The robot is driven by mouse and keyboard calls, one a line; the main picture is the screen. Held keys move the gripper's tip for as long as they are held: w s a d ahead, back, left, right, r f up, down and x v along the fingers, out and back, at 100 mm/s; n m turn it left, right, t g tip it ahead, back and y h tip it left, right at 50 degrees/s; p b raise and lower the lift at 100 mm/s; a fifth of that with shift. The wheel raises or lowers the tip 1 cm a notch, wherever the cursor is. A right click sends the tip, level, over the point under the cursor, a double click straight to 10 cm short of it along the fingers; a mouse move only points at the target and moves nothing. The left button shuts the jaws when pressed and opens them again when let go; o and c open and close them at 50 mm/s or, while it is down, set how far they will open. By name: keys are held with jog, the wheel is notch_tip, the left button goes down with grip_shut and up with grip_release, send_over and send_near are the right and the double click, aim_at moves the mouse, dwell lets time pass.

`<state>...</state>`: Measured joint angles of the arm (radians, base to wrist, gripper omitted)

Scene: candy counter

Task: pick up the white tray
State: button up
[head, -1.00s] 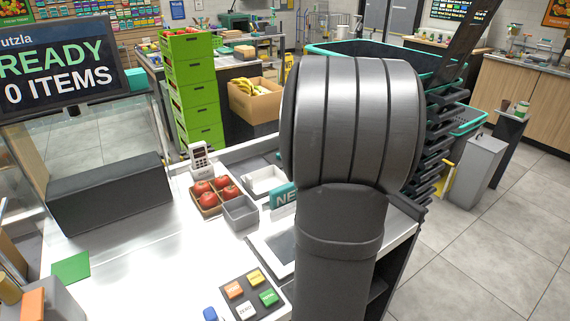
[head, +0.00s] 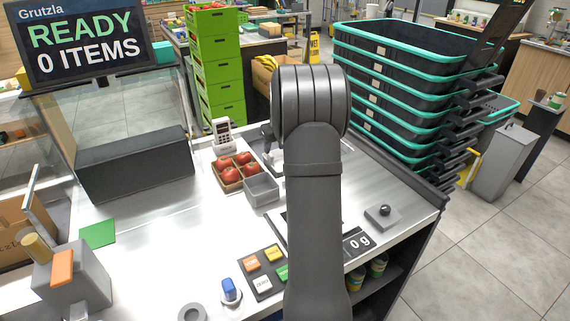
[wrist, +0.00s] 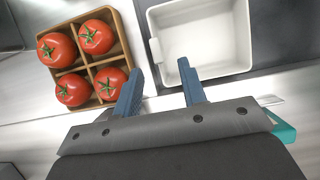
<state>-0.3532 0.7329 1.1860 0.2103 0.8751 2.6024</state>
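The white tray (wrist: 205,38) is a shallow, empty, square-sided container in the upper right of the wrist view. It sits beside the tomato box. In the head view my arm hides most of it. My gripper (wrist: 160,76) is open, with two blue-grey fingers apart and nothing held. In the wrist view the right fingertip overlaps the tray's lower left inside, and the left fingertip lies outside its left wall. The wall appears between them. I cannot tell how far the fingers are above the tray.
A wooden box of red tomatoes (wrist: 85,58) stands close left of the tray. A grey bin (head: 262,190), card reader (head: 222,135) and coloured keypad (head: 265,270) are on the counter. Stacked baskets (head: 400,100) rise behind the counter.

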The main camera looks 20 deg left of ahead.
aim_at(270, 155)
jog(key=shift+a+x, duration=0.15)
jog(key=shift+x, duration=1.5)
jog(key=shift+a+x, duration=0.2)
jog(key=shift+x, duration=1.5)
jog(key=shift+r, duration=0.15)
grip_shut()
